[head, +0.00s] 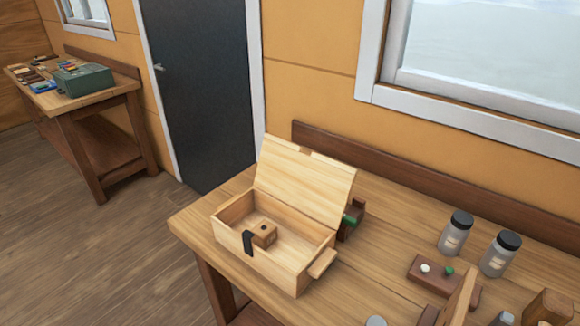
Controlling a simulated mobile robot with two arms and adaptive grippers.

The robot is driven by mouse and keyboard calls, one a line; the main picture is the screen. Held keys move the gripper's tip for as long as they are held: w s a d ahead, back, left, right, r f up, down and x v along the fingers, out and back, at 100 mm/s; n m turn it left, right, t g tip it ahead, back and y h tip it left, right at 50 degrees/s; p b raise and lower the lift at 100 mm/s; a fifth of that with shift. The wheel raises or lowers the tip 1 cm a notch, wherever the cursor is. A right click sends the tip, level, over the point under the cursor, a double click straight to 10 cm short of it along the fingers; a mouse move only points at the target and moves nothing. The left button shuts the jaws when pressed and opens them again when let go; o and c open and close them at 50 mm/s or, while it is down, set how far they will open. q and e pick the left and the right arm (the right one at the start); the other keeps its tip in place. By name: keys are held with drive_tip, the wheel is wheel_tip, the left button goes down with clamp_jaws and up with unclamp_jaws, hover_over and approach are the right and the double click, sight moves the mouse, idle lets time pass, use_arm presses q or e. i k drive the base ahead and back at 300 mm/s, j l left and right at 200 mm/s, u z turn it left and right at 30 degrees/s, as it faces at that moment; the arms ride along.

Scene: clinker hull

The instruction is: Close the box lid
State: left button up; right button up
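The light wooden box (288,270) stands on the near workbench, towards its left end. Its lid (303,183) is open, raised and leaning back a little on the far side. A black latch or strap (248,243) is on the front wall, and a wooden handle (322,263) sticks out on the right side. Neither of my grippers is in view.
Right of the box on the bench (391,242) are two jars with black lids (455,233) (500,254) and a brown block with pegs (430,272). A dark item with green (351,220) sits behind the lid. A second bench (115,101) with a green case (84,80) stands far left.

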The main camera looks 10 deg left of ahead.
sight(318, 186)
drive_tip(key=i+j+z, duration=0.1)
drive_tip(key=z, duration=0.35)
drive_tip(key=j+z, duration=0.25)
drive_tip(key=z, duration=0.2)
drive_tip(key=j+z, duration=0.2)
drive_tip(key=z, duration=0.25)
drive_tip(key=j+z, duration=0.15)
drive_tip(key=j, duration=0.3)
drive_tip(key=j+z, duration=0.15)
drive_tip(key=j, duration=0.35)
drive_tip(key=k+j+z, duration=0.1)
drive_tip(key=j, duration=0.35)
drive_tip(key=k+j+z, duration=0.15)
drive_tip(key=j, duration=0.3)
drive_tip(key=j+z, duration=0.15)
drive_tip(key=j, duration=0.3)
drive_tip(key=k+j+z, duration=0.15)
drive_tip(key=j, duration=0.3)
drive_tip(key=k+j, duration=0.1)
drive_tip(key=j, duration=0.25)
drive_tip(key=k+j, duration=0.15)
drive_tip(key=j, duration=0.15)
drive_tip(key=k+j, duration=0.1)
drive_tip(key=j, duration=0.25)
drive_tip(key=i+l, duration=0.1)
drive_tip(key=l, duration=0.25)
drive_tip(key=i+l, duration=0.1)
drive_tip(key=l, duration=0.25)
